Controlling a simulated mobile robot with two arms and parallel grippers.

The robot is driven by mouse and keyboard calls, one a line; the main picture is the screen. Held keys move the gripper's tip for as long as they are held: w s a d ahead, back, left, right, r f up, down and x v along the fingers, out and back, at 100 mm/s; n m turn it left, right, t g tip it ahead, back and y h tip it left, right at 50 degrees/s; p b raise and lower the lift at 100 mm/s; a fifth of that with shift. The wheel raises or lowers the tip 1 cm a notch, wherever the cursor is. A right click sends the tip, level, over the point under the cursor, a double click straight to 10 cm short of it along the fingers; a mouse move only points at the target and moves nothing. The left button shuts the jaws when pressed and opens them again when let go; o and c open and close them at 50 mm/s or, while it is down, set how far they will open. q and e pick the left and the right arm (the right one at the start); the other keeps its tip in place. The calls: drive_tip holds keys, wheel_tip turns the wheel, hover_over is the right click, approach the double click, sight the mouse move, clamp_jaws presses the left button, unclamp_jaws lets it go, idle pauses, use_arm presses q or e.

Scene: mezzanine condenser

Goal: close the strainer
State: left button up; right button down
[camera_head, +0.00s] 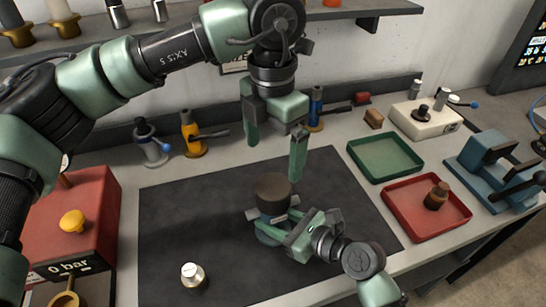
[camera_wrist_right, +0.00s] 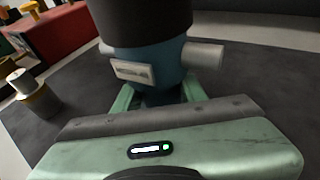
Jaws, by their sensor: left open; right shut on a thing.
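The strainer stands upright on the dark mat, with a blue body (camera_wrist_right: 150,62), short grey side ports and a pale label plate. A wide dark brown cap (camera_head: 273,188) sits on top of the body; I cannot tell how tightly. The cap also shows at the top of the right wrist view (camera_wrist_right: 140,20). My right gripper (camera_head: 272,228) is shut on the strainer body, low down below the cap. My left gripper (camera_head: 274,160) is open and empty above the cap, fingers pointing down and spread to either side, apart from it.
A small silver-and-brass cylinder (camera_head: 193,277) stands on the mat (camera_head: 190,220). A red box (camera_head: 85,215) is at left. A green tray (camera_head: 386,157) and a red tray (camera_head: 415,225) holding a brown part (camera_head: 436,196) are at right, near a blue vise (camera_head: 490,165). Valves line the back.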

drive_tip(key=c, duration=0.7)
unclamp_jaws()
drive_tip(key=shift+b+v, duration=0.35)
drive_tip(key=shift+v, duration=3.55)
